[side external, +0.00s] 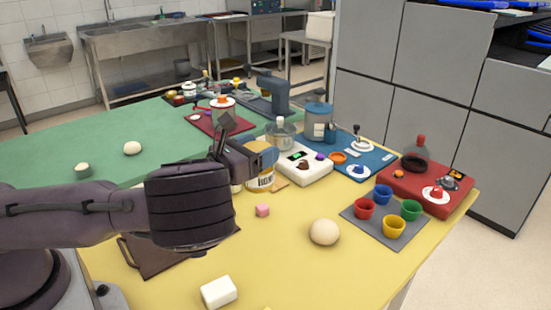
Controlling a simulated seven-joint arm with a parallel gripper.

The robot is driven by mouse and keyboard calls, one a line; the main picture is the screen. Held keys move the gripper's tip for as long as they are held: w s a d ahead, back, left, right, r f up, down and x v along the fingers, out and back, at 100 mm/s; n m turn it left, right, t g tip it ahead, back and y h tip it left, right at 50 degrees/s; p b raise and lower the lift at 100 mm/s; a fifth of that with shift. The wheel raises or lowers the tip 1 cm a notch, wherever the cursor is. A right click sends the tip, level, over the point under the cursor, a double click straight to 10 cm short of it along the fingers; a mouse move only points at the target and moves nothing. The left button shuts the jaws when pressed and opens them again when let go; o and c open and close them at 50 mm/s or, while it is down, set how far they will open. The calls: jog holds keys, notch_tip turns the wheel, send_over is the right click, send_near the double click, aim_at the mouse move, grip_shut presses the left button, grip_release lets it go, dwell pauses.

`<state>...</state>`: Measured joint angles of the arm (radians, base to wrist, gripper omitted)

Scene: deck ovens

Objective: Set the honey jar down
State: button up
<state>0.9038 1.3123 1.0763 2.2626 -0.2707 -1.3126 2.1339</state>
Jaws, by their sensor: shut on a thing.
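The honey jar (260,182) is yellow-orange with a pale label band bearing dark letters. It looks upright, over the yellow table just left of the white scale. My gripper (256,160) reaches it from the left and is shut on its upper part. The gripper body and wrist hide the jar's left side. I cannot tell whether the jar's base touches the surface below it.
The white scale (318,168) is close on the right. Coloured cups stand on a grey mat (372,228). A brown board (150,262) lies under my arm.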

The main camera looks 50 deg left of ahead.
jog(key=shift+s+d+r, duration=0.15)
jog(key=shift+s+r, duration=0.15)
jog(key=shift+s, duration=0.1)
jog(key=s+d+f+m+h, duration=0.2)
jog(key=d+h, duration=0.1)
jog(key=d, duration=0.5)
jog(key=s+d+f+m+g+h, duration=0.1)
jog(key=s+d+h, duration=0.1)
jog(key=d, duration=0.5)
jog(key=s+d+f+m+h, duration=0.2)
jog(key=d+h, duration=0.1)
jog(key=d, duration=0.5)
jog(key=shift+a+f, duration=0.1)
jog(key=shift+f, duration=3.8)
jog(key=o, duration=1.6)
jog(key=shift+f, duration=0.15)
